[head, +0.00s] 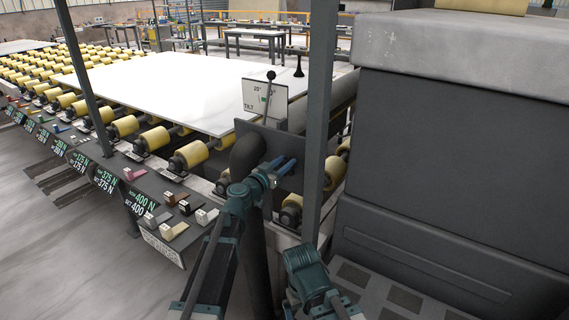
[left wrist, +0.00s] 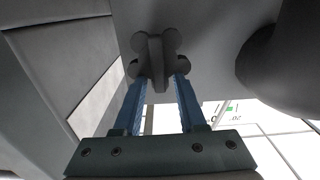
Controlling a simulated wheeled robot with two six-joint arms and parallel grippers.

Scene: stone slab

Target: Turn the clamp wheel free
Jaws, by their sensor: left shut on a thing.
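The clamp wheel (left wrist: 155,48) is a grey knob with rounded lobes on a dark grey plate, seen close in the left wrist view. My left gripper (left wrist: 156,82) has its blue fingers on either side of the wheel's middle bar, shut on it. In the head view the left gripper (head: 284,166) reaches the dark upright plate (head: 262,143) beside the roller table, and the wheel cannot be made out there. My right gripper's fingers do not show.
A white slab (head: 175,85) lies on yellow rollers (head: 190,155). A tilt scale (head: 264,97) with a black-knobbed lever stands above the plate. A dark post (head: 318,110) and a big grey housing (head: 450,150) stand close on the right. A thick dark pipe (left wrist: 285,65) is near the wheel.

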